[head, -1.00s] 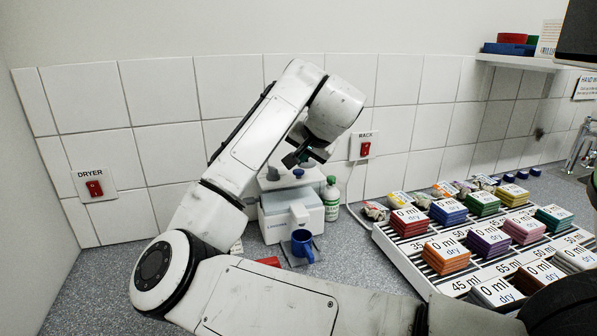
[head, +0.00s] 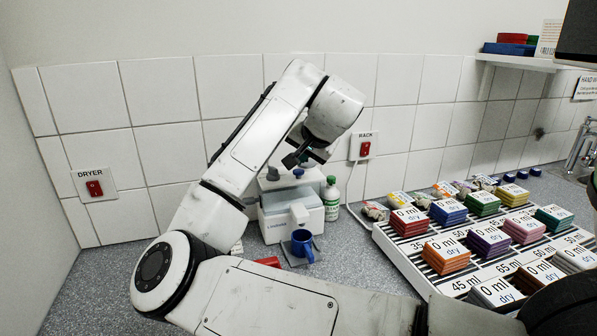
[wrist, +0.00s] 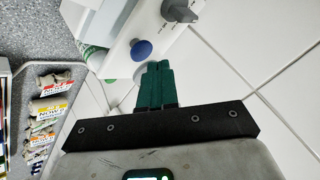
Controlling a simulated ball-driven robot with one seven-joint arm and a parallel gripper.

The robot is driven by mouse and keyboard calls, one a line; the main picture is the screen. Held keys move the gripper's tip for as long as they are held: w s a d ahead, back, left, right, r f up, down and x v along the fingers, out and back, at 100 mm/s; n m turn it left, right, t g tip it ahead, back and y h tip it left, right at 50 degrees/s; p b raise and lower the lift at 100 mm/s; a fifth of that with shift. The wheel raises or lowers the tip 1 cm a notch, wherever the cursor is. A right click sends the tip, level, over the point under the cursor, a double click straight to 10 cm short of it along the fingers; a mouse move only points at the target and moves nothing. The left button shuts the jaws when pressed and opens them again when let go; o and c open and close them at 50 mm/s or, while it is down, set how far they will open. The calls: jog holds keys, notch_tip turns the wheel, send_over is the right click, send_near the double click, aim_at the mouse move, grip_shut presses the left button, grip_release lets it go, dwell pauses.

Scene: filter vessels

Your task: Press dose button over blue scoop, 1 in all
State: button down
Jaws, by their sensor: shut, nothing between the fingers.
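A white dispenser (head: 290,215) stands against the back tiled wall. A blue round button (head: 298,173) sits on its top and shows in the wrist view (wrist: 141,50) just beyond my fingertips. A blue scoop (head: 302,244), shaped like a mug, stands upright below the dispenser's spout. My gripper (head: 289,162) is above the dispenser top, close to the button. Its green fingers are together and empty in the wrist view (wrist: 156,66). I cannot tell whether a fingertip touches the button.
A green-labelled bottle (head: 331,198) stands right of the dispenser. A rack (head: 395,260) with several coloured filter stacks fills the right side. A red object (head: 268,261) lies partly hidden behind my arm. Red switches marked DRYER (head: 94,188) and RACK (head: 365,148) are on the wall.

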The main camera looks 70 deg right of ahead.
aim_at(301, 173)
jog(key=shift+f, duration=0.35)
jog(key=shift+f+b, duration=0.35)
jog(key=shift+f, duration=0.3)
dwell(0.8)
jog(key=shift+r, duration=0.1)
jog(key=shift+r+p, duration=0.95)
jog(key=shift+p, duration=0.1)
notch_tip(301, 173, up, 5)
jog(key=p, duration=0.4)
jog(key=shift+r+p, duration=0.1)
jog(key=shift+p, duration=0.25)
dwell(0.6)
